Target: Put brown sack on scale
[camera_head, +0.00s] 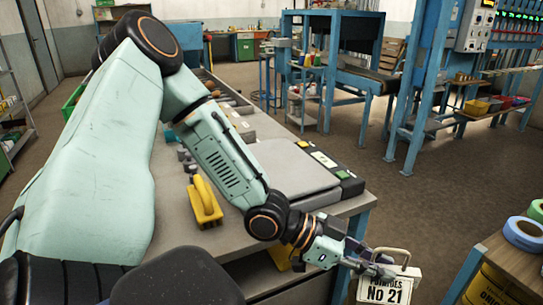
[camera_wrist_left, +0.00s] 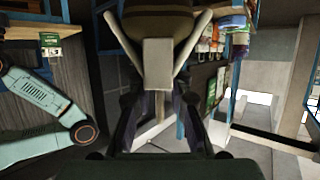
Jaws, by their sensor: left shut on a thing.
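My left gripper (camera_head: 372,266) is beyond the front right corner of the workbench, near the bottom of the head view. A brown rounded body, seemingly the brown sack (camera_wrist_left: 157,20), shows at the top of the left wrist view, with pale straps and a grey block between my fingers. What looks like the scale (camera_head: 290,178), a flat grey plate with a dark panel, lies on the bench behind the gripper. My right gripper is not in view.
A yellow-handled tool (camera_head: 205,203) lies on the workbench (camera_head: 178,215), left of my forearm. A wooden table (camera_head: 515,262) with blue and green tape rolls (camera_head: 525,233) stands at the right. Blue machine frames stand behind. Open floor lies between bench and table.

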